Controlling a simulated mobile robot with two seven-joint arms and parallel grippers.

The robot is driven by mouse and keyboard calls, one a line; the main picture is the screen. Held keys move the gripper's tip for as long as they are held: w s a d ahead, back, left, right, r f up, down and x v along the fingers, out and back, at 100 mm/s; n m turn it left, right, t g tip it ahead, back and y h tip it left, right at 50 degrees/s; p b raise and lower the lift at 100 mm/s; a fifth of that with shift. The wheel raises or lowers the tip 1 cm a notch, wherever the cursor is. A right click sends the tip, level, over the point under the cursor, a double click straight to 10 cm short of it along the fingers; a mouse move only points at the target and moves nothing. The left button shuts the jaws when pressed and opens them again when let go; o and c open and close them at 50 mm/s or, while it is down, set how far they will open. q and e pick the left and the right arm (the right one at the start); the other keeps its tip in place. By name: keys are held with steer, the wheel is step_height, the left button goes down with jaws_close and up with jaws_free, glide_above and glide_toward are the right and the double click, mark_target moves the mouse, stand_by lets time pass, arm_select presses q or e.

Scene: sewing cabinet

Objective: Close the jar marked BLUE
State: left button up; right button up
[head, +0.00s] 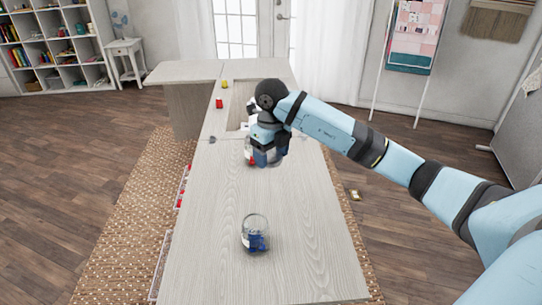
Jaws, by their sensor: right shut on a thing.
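A clear glass jar (255,235) with blue contents stands upright near the front middle of the cabinet top. No lid shows on it, and I cannot read a label. My right gripper (267,157) is farther back, apart from this jar. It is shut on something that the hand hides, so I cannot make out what. Another clear jar (249,156) with red contents shows just behind and left of the fingers, partly covered by them. I cannot tell whether the gripper touches it. My left gripper is out of view.
The pale wooden cabinet top (215,235) is clear around the front jar. A red spool (219,103) and a yellow spool (225,84) stand toward the back left. A recess with a white object, partly hidden by my arm, lies at the back right. Drawers (163,262) stand out at the left side.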

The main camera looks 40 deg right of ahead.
steer(key=shift+w+a+f+n, duration=0.1)
steer(key=shift+a+n, duration=0.4)
steer(key=shift+n, duration=0.6)
steer(key=a+f+n, duration=0.2)
steer(key=a+n, duration=0.3)
steer(key=n, duration=1.1)
steer(key=a+f+n, duration=0.1)
steer(key=a+n, duration=0.5)
steer(key=n, duration=1)
steer(key=shift+s+a+f, duration=0.25)
steer(key=shift+f, duration=0.1)
